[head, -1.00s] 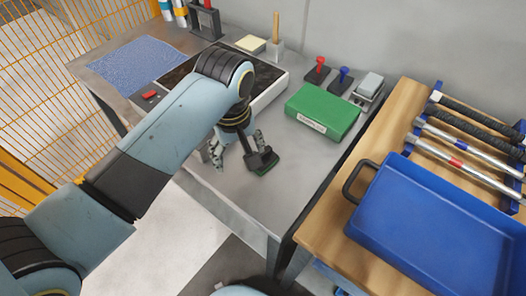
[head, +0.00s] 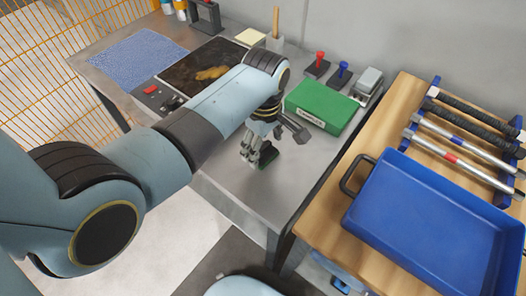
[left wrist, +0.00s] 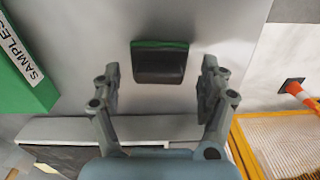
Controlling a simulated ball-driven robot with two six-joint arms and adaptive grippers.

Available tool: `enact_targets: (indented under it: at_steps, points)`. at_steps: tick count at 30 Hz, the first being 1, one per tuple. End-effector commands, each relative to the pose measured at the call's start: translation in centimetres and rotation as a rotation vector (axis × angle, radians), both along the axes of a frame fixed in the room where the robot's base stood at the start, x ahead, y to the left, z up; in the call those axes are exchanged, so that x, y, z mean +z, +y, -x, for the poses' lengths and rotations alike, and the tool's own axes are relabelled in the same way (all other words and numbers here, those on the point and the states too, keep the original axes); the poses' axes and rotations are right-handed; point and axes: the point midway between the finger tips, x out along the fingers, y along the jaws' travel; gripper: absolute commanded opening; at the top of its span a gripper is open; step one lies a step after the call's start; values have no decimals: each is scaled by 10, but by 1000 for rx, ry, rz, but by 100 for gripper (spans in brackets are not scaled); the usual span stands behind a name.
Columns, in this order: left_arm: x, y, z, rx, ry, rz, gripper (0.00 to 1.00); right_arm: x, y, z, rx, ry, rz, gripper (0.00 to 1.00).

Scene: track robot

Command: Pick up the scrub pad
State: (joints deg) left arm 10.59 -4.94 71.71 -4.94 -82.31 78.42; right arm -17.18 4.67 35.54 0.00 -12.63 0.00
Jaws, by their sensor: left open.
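The scrub pad (head: 267,157) is a small dark block with a green edge, lying on the grey metal table near its front edge. In the head view it is partly hidden by my left gripper (head: 275,147). In the left wrist view the pad (left wrist: 160,64) shows whole, between and just beyond the fingertips of my left gripper (left wrist: 160,80). The left gripper is open and empty, with visible room on both sides of the pad. My right gripper is not in view.
A green SAMPLES box (head: 320,106) stands close by, to the right of the gripper. A wooden table with a blue tray (head: 440,215) is at the right.

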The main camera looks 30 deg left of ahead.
Motion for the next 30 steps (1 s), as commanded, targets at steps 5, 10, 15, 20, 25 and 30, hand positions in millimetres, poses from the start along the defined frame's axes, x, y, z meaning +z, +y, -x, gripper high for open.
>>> enact_targets:
  at_steps: [5,10,15,20,25,30]
  points:
    - [-13,0,-1,0,-2,0,77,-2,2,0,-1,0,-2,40]
    - [-12,0,-1,0,-3,1,77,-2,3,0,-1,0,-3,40]
    - [-12,0,0,0,-2,0,56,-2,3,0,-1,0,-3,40]
    - [-12,0,0,0,-2,0,35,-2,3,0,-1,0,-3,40]
    - [-13,0,0,0,-2,0,16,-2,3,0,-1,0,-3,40]
    - [-13,0,0,0,-1,1,16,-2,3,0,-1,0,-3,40]
